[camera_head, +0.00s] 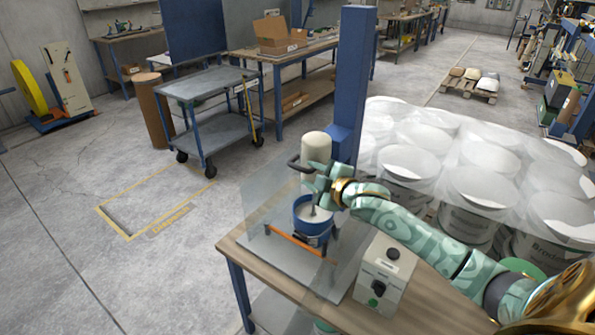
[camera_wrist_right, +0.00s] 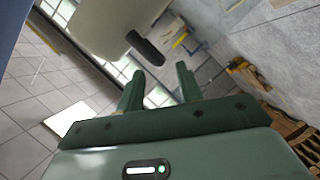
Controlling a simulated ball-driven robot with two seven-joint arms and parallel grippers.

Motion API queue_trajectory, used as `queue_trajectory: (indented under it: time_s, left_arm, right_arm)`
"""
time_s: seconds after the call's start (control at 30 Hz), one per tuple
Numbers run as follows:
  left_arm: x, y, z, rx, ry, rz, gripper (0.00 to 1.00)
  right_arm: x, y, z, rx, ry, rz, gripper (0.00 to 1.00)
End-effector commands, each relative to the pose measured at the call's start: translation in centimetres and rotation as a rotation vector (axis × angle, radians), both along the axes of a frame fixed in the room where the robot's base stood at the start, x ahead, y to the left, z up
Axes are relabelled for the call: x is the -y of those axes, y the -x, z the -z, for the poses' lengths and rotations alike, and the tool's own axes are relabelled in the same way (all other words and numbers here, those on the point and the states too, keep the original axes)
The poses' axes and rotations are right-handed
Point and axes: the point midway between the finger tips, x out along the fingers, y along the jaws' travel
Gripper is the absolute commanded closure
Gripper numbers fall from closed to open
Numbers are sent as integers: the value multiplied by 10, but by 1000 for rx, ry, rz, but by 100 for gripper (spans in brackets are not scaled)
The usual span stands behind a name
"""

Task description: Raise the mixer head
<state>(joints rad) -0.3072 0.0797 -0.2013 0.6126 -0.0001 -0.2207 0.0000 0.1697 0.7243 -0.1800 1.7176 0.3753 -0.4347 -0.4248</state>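The mixer has a tall blue column (camera_head: 352,85) and a cream head (camera_head: 317,146) with a black handle (camera_head: 295,163) on its left side. A shaft below the head reaches into a blue container (camera_head: 312,228) on the bench. My right gripper (camera_head: 314,178) is beside the head, near the handle. In the right wrist view my right gripper (camera_wrist_right: 159,76) has its fingers apart with nothing between them. The black handle (camera_wrist_right: 147,47) shows just beyond the fingertips, and the cream head (camera_wrist_right: 105,25) is at upper left. My left gripper is out of view.
A clear guard panel (camera_head: 262,200) stands around the mixer. A control box (camera_head: 385,274) sits on the wooden bench (camera_head: 428,295) at right, under my right arm. Wrapped white buckets (camera_head: 484,158) stand close behind the arm.

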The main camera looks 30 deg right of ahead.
Motion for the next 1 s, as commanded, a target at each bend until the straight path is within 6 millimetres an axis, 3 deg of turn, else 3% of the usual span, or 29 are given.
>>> queue_trajectory:
  time_s: [0.1, 0.3, 0.7, 0.83, 1.0]
  left_arm:
    - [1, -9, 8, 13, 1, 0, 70]
    - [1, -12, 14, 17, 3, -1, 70]
    - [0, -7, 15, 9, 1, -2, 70]
    - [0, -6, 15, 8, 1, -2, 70]
    - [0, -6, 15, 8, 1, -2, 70]
  right_arm:
    - [-2, -27, 7, 2, -3, 2, 64]
    - [-4, -55, 13, 0, -1, 0, 64]
    - [-4, -63, 14, -1, 0, -1, 64]
    - [-4, -63, 14, -1, 0, -1, 100]
    - [-4, -62, 13, -1, 0, -1, 100]
